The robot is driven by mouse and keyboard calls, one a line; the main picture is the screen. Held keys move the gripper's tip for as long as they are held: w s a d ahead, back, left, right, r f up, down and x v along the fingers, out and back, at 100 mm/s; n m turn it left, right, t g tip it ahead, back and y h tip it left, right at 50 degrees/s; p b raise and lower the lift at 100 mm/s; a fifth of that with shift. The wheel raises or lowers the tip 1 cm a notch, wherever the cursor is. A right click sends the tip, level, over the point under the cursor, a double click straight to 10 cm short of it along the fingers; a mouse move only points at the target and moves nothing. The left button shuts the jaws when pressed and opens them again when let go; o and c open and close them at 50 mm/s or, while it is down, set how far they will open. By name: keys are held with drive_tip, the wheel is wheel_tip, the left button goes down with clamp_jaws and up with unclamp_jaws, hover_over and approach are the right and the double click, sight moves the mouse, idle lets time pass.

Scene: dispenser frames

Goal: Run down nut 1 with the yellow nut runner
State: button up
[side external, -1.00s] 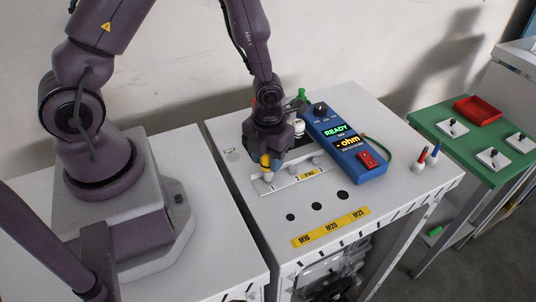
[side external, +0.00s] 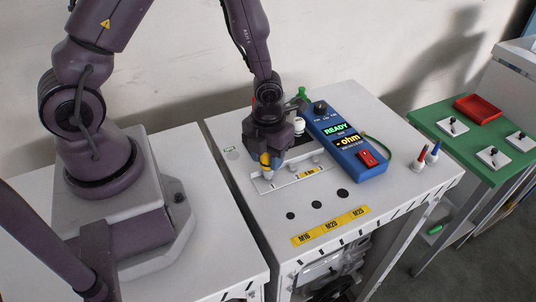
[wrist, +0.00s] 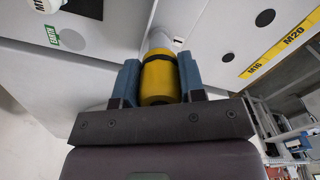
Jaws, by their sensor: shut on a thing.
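My gripper (wrist: 160,85) is shut on the yellow nut runner (wrist: 160,80), with a blue finger on each side of its black-banded body. In the side view the nut runner (side external: 265,159) points down at the left end of the pale nut strip (side external: 290,180). Its grey lower end is at the strip, over the place of nut 1. Nut 1 is hidden, and I cannot tell whether the runner sits fully on it. Other nut positions to the right are partly hidden by my gripper (side external: 268,150).
A blue ohm meter (side external: 345,150) reading READY stands close to the right of my gripper. Three dark holes sit in front, behind a yellow M16, M20, M25 label (side external: 330,227). Red and blue probes (side external: 424,158) stand at the right edge. A green table (side external: 480,165) is farther right.

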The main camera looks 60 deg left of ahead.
drive_tip(key=shift+s+f, duration=0.1)
drive_tip(key=shift+f, duration=0.3)
idle(2.3)
drive_tip(key=shift+r, duration=3.1)
